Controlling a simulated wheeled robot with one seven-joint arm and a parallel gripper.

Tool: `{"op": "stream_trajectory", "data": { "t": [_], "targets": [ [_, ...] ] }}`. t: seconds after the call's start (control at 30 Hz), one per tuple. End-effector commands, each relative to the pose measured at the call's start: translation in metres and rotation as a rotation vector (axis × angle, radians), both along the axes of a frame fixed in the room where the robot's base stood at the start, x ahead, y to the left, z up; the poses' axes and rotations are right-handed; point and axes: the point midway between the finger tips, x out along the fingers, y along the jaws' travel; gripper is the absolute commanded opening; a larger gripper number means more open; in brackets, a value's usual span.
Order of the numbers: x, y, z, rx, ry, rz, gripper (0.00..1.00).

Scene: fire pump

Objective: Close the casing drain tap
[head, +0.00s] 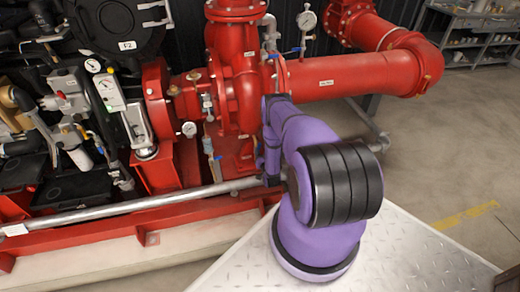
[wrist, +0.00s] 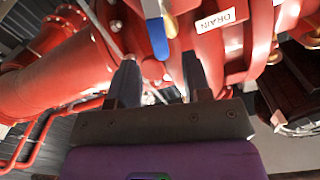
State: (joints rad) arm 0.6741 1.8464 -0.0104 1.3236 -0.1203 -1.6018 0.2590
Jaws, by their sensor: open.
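In the wrist view the drain tap shows as a blue lever (wrist: 157,36) with a yellow part beside it, at top centre. A white DRAIN label (wrist: 221,20) is on the red casing to its right. The lever's blue end points down toward the gap between my fingertips. My gripper (wrist: 160,76) is open, with one dark finger on each side of that gap and nothing held. I cannot tell how far the lever lies beyond the fingertips. In the head view my purple arm reaches to the pump; the fingers cannot be made out there.
The red pump casing (head: 240,85) and a large red pipe (head: 350,76) stand close around my arm. A grey rail (head: 130,205) runs along the front of the red base frame. Small valves and gauges crowd the left. Open floor lies at the right.

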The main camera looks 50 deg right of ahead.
Motion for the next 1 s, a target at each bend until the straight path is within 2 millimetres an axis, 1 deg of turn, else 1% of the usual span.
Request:
{"op": "stream_trajectory", "data": {
  "t": [0.1,0.3,0.63,0.67,0.7,0.77,0.8,0.83,1.0],
  "targets": [
    [0.015,-0.009,0.000,-0.001,-0.001,0.000,0.45],
    [0.029,-0.017,0.000,0.000,0.000,0.000,0.45],
    [0.031,-0.019,0.000,0.001,0.002,0.000,0.45],
    [0.031,-0.019,0.000,0.001,0.002,0.000,0.40],
    [0.031,-0.019,0.000,0.001,0.002,0.000,0.31],
    [0.031,-0.019,0.000,0.001,0.002,0.000,0.17],
    [0.031,-0.019,0.000,0.001,0.002,0.000,0.08],
    [0.031,-0.019,0.000,0.001,0.002,0.000,0.01],
    [0.031,-0.019,0.000,0.002,0.001,0.001,0.00]
  ]
}}
